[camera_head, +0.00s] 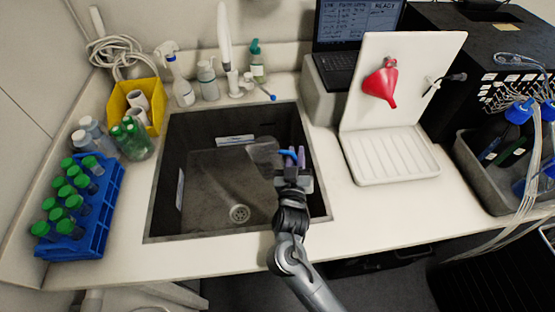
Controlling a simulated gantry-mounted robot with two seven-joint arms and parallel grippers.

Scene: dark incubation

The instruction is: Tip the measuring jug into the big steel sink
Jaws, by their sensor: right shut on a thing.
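The big steel sink (165,190) is a dark square basin set in the white counter, with a round drain near its front. My right gripper (291,160) is over the right side of the sink, shut on the measuring jug (263,152). The jug is a pale see-through body to the left of the jaws, with a blue part at the jaws. It looks tilted to the left over the basin. Its mouth and any liquid in it are too faint to tell. My left gripper is not in view.
A blue rack (88,232) of green-capped tubes stands left of the sink. Spray bottles (181,83) and a white tap (225,45) stand behind it. A white drying rack (392,165) with a red funnel (381,84) is at right. The counter's front strip is clear.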

